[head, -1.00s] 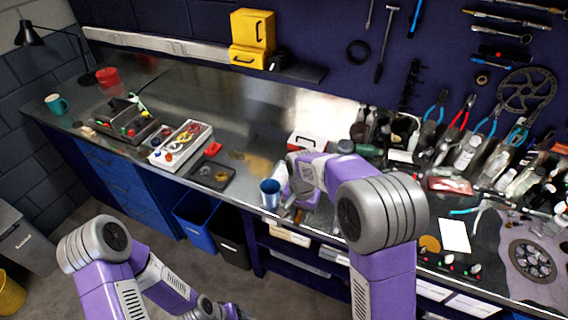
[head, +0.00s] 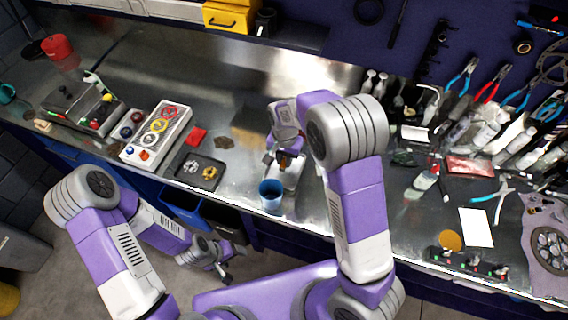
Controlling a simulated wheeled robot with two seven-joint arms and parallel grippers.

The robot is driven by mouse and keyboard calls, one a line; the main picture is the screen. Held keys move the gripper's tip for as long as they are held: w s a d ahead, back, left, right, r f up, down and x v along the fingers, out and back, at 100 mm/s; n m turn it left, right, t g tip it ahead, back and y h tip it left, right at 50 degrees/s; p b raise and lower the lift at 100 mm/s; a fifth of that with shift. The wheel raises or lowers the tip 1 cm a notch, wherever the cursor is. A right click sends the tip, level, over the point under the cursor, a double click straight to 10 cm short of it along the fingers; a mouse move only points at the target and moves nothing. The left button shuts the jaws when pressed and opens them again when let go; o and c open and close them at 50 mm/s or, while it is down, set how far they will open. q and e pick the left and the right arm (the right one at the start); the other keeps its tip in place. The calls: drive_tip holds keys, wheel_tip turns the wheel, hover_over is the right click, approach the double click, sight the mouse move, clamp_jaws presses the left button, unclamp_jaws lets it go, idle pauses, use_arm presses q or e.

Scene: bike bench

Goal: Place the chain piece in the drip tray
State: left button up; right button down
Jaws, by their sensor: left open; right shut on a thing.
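My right gripper (head: 281,161) points down over the bench behind the blue cup. It is shut on a small dark piece that seems to be the chain piece; its shape is mostly hidden by the fingers. A light grey flat shape (head: 291,176) lies just under and beside this gripper; I cannot tell whether it is the drip tray. A shallow black tray (head: 180,175) with a gold and a silver round part lies to the left, near the front edge. My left gripper (head: 222,272) is open and empty, low in front of the bench.
The blue cup (head: 271,195) stands at the front edge, close to my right gripper. Pliers and bottles crowd the right. The back middle is clear.

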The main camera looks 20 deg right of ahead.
sight(284, 161)
drive_tip(key=shift+f, duration=2.05)
drive_tip(key=c, duration=1.5)
unclamp_jaws()
drive_tip(key=shift+f+b, duration=0.2)
drive_tip(key=shift+b, duration=0.1)
drive_tip(key=o, duration=0.5)
drive_tip(key=shift+r, duration=0.1)
drive_tip(key=shift+r, duration=0.15)
wheel_tip(284, 161, up, 12)
drive_tip(key=shift+p, duration=0.65)
